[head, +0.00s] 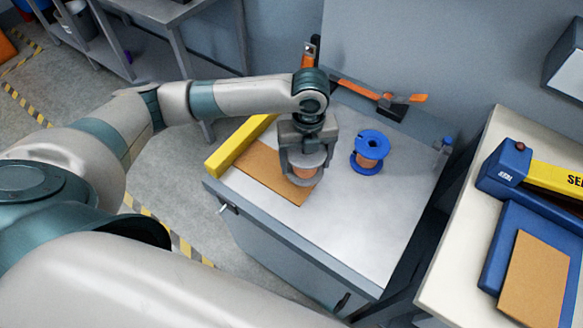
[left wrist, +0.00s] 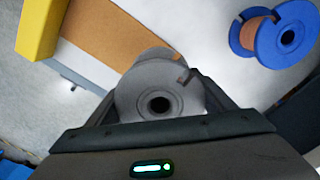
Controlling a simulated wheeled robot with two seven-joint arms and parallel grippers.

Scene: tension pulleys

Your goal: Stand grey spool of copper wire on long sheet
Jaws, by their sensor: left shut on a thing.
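The grey spool of copper wire (head: 305,172) is held in my left gripper (head: 303,160), whose fingers are shut around it. The left wrist view shows the spool's round grey flange (left wrist: 150,92) between the fingers (left wrist: 160,105). The long brown sheet (head: 262,168) lies on the grey cabinet top. The spool is over or at the sheet's right edge; I cannot tell whether it touches the surface. The sheet also shows in the left wrist view (left wrist: 105,30). My right gripper is not in view.
A blue spool of copper wire (head: 369,153) stands to the right on the cabinet top (head: 350,215). A yellow bar (head: 238,146) lines the sheet's left side. An orange-handled tool (head: 385,100) lies at the back. A white bench with a blue and yellow machine (head: 503,168) stands at right.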

